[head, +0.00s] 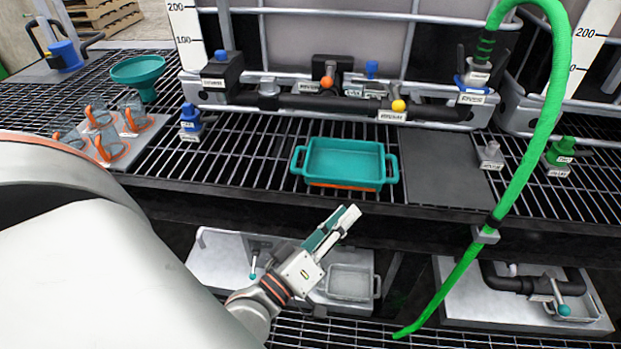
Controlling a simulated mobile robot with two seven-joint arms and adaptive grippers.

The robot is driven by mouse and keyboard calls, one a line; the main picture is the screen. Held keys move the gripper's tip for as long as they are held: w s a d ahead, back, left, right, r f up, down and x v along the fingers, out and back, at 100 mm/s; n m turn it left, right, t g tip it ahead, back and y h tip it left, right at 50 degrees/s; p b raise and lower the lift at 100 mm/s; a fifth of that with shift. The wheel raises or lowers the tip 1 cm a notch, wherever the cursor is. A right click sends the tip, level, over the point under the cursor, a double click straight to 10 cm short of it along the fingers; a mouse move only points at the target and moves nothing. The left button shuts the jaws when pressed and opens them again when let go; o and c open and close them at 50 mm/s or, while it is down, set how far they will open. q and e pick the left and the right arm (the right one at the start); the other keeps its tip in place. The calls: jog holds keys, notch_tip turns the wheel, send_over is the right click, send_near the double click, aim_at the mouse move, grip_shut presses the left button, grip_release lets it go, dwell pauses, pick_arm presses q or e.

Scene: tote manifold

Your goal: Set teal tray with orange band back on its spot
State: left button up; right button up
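The teal tray (345,160) sits level on the slatted rack, near its front edge, in the head view. It has a handle at each short end, and an orange band shows low on its front side. My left gripper (345,216) is below and in front of the tray, apart from it, with its fingers pointing up and to the right. The fingers look close together and nothing shows between them, but how far apart they are is unclear from this angle. My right gripper is not in view.
A bare dark grey plate (440,165) lies right of the tray. Glass mugs (110,145) and a teal funnel (138,70) stand at left. A green hose (530,150) hangs down at right. A grey tray (350,283) lies on the level below.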

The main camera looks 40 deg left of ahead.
pick_arm(q)
jog(key=s+d+f+m+g, duration=0.1)
jog(key=s+f+m+g, duration=0.3)
jog(key=f, duration=0.8)
jog(key=s+d+f+m+g+h, duration=0.1)
jog(key=s+f+m+g, duration=0.4)
jog(key=s+f+m, duration=0.3)
notch_tip(320, 180, down, 5)
jog(key=shift+s+d+r+m, duration=0.2)
jog(key=shift+s+m, duration=0.15)
jog(key=shift+m, duration=0.45)
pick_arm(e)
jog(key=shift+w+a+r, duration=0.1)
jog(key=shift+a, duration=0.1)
